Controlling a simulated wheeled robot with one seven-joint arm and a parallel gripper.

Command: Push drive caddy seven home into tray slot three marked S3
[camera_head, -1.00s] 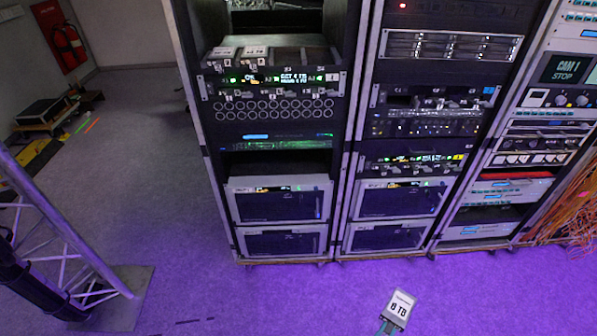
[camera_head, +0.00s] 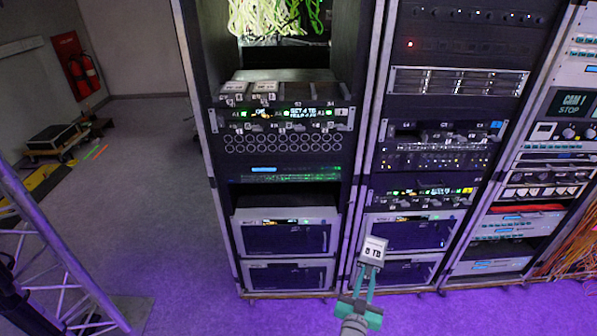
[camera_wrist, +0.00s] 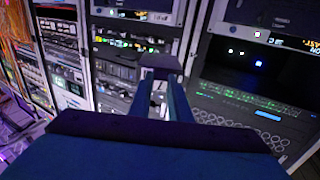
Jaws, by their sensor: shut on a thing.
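The drive caddy (camera_head: 374,248), a small grey block with a white label ending in "TB", is held upright in front of the second rack. My gripper (camera_head: 366,276), with green fingers, is shut on its lower end. In the wrist view the caddy (camera_wrist: 160,62) shows as a dark block between my fingers. The drive tray (camera_head: 318,91) juts from the left rack, above and left of my gripper and well apart from it. Two white-labelled caddies (camera_head: 249,88) lie in its left part; its right part looks bare. Its slot marks are too small to read surely.
The left rack (camera_head: 284,188) has an open bay above the tray with pale cables (camera_head: 275,18). The second rack (camera_head: 425,160) stands beside it. A truss (camera_head: 50,255) stands at lower left. Orange cables (camera_head: 570,250) hang at far right. The floor in front is clear.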

